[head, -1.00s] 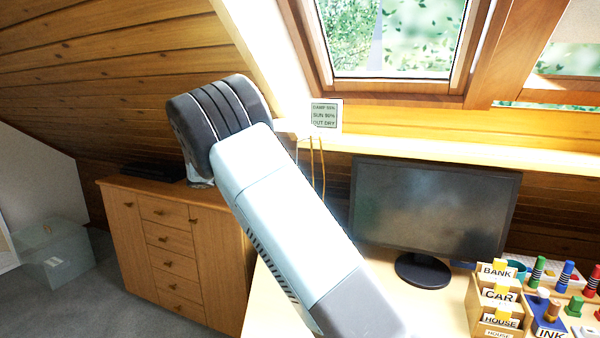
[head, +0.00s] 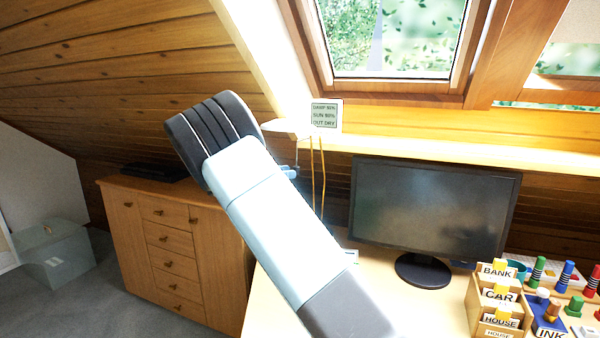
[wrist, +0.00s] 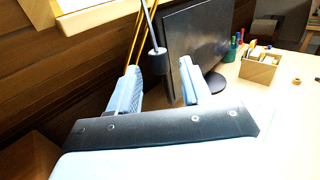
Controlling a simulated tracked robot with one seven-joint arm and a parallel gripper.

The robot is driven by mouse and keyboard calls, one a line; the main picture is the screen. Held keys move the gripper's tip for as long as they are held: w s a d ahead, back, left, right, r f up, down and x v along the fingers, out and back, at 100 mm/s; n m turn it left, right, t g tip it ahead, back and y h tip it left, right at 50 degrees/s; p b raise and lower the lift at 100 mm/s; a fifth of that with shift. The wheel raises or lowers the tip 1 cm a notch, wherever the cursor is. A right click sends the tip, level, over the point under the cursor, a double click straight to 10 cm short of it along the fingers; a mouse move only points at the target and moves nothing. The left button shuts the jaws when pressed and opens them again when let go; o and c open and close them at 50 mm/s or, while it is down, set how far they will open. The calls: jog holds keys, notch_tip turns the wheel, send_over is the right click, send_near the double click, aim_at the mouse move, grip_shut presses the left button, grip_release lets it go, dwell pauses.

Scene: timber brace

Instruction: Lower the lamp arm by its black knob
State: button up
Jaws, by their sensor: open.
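The black knob (wrist: 158,62) hangs at the lower end of a thin grey rod (wrist: 149,22) in the wrist view. My gripper (wrist: 160,84) is open, with one pale blue finger on each side of the knob's place in the picture. The knob appears between the fingers and slightly beyond their tips; I cannot tell whether either finger touches it. In the head view, a pale lamp head (head: 287,127) shows above my gripper (head: 289,172). My arm hides much of the gripper there, and the knob is not clear.
Two yellow cords (head: 323,180) hang close beside my gripper. A monitor (head: 432,205) stands on the desk to the right. A card box (head: 482,305) and several coloured pegs are farther right. A wooden cabinet (head: 165,245) stands left, and a small sign (head: 325,114) is behind.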

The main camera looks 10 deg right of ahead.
jog(key=shift+w+d, duration=0.2)
jog(key=shift+d, duration=0.95)
jog(key=shift+w+d, duration=0.15)
jog(key=shift+d, duration=0.95)
jog(key=shift+c, duration=0.3)
grip_shut()
